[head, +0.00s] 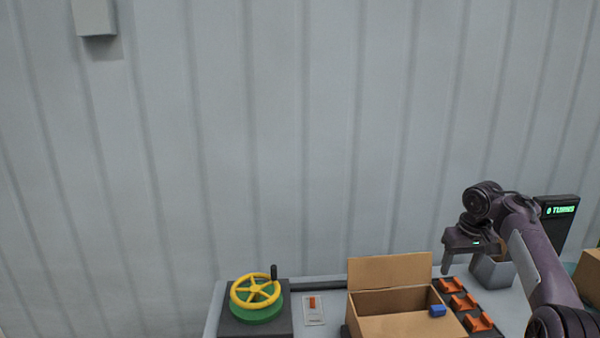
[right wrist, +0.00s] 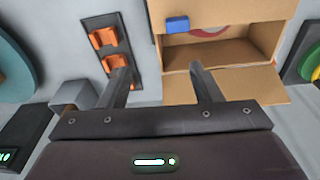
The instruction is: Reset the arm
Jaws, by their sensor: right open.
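My right gripper (head: 460,264) is raised at the right of the head view, above the back of the table near the orange hooks (head: 459,303). In the right wrist view its two fingers (right wrist: 160,72) stand wide apart with nothing between them. My left gripper is not in view. An open cardboard box (head: 400,300) stands left of the hooks, and it also shows in the right wrist view (right wrist: 230,55).
A yellow handwheel (head: 256,291) on a green base is at the left of the table. A small plate with an orange switch (head: 313,303) lies beside it.

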